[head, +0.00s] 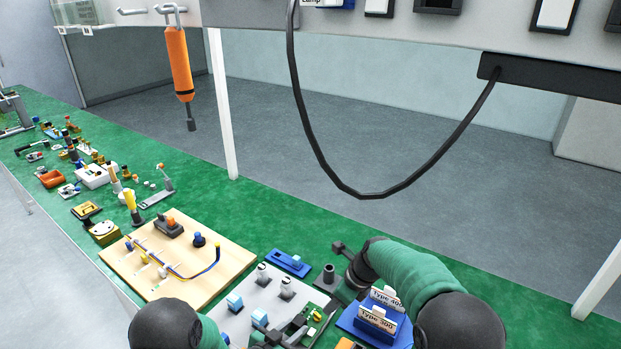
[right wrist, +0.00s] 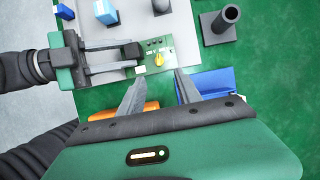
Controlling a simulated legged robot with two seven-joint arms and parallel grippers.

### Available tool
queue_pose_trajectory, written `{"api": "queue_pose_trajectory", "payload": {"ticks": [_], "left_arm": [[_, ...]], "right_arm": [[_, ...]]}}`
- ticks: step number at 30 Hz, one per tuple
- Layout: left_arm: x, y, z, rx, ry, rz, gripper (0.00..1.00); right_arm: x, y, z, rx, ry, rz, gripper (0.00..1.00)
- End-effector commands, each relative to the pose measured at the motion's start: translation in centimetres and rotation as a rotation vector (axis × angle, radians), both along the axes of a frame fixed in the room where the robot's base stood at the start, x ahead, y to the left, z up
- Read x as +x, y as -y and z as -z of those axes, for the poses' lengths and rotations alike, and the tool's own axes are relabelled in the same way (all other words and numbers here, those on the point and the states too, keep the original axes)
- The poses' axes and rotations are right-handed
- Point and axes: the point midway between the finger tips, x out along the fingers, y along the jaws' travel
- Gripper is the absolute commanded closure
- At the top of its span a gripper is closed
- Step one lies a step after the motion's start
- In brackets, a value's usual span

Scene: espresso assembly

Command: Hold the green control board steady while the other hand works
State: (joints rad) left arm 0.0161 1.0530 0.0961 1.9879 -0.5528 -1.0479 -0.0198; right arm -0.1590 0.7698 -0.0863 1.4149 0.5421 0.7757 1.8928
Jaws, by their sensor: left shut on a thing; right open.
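The green control board (head: 316,321) lies at the near right edge of a light grey plate in the head view. It shows with a yellow knob in the right wrist view (right wrist: 157,56). My left gripper (head: 298,329) is shut on the board's left side; in the right wrist view its dark fingers (right wrist: 134,57) reach in from the left. My right gripper (right wrist: 157,80) is open, with nothing between its fingers. Its fingertips are just to the near side of the board; I cannot tell whether they touch it. The part of the board under the left fingers is hidden.
The grey plate (head: 232,322) bears blue and white parts. A dark upright cylinder (right wrist: 222,20) stands beyond the board. A blue holder (head: 349,316) with type labels and an orange part (right wrist: 137,109) lie close by. A wooden board (head: 127,264) is further left. A black cable (head: 372,193) hangs above.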

Motion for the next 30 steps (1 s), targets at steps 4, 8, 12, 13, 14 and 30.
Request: {"api": "queue_pose_trajectory", "payload": {"ticks": [4,8,12,13,14,30], "left_arm": [[0.0,0.0,0.0,0.001,-0.001,0.000,1.00],[0.0,0.0,0.0,0.001,-0.001,0.000,1.00],[0.0,0.0,0.0,0.001,-0.001,0.000,1.00],[0.0,0.0,0.0,0.001,-0.001,0.000,1.00],[0.0,0.0,0.1,0.001,-0.001,0.000,1.00],[0.0,0.0,0.0,0.001,-0.001,0.000,1.00]], "right_arm": [[-0.3,0.5,-1.4,0.000,0.000,0.000,0.59],[-0.4,0.5,-1.5,0.001,-0.001,0.000,0.59],[-0.3,0.5,-1.5,0.001,-0.001,0.000,0.60],[-0.3,0.4,-1.3,0.001,-0.001,0.001,0.60],[-0.3,0.2,-1.0,0.000,0.000,0.003,0.60],[1.3,-2.3,5.2,-0.001,0.002,0.015,0.60]]}}
